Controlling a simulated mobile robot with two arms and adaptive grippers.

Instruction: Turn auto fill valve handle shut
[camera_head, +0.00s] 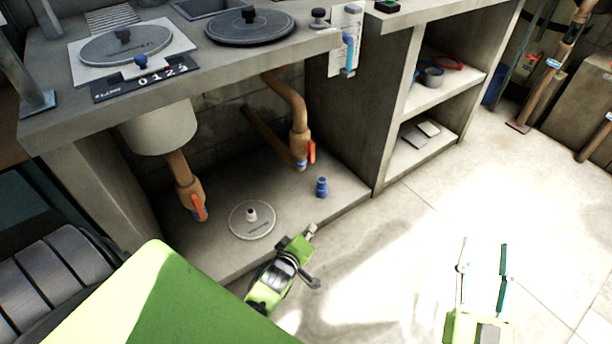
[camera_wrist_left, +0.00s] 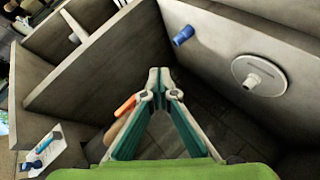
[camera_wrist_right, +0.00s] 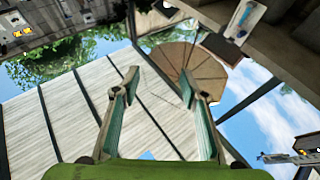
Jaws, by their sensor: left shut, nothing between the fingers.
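Two brown pipes under the counter carry orange valve handles, one at left (camera_head: 199,208) and one nearer the middle (camera_head: 311,151). I cannot tell which is the auto fill valve. An orange handle (camera_wrist_left: 125,106) shows in the left wrist view, left of the fingers and partly hidden behind them. My left gripper (camera_head: 312,229) is in front of the lower shelf, its fingers shut and empty; their tips meet in the left wrist view (camera_wrist_left: 159,76). My right gripper (camera_head: 483,243) is open and empty over the floor at right; its spread fingers show in the right wrist view (camera_wrist_right: 160,74).
A round white lid (camera_head: 252,220) and a small blue fitting (camera_head: 321,187) are on the lower shelf. The counter (camera_head: 290,46) overhangs the pipes. A divider wall (camera_head: 370,110) stands right of them. A blue-handled valve panel (camera_head: 347,40) hangs at the counter edge. Floor at right is clear.

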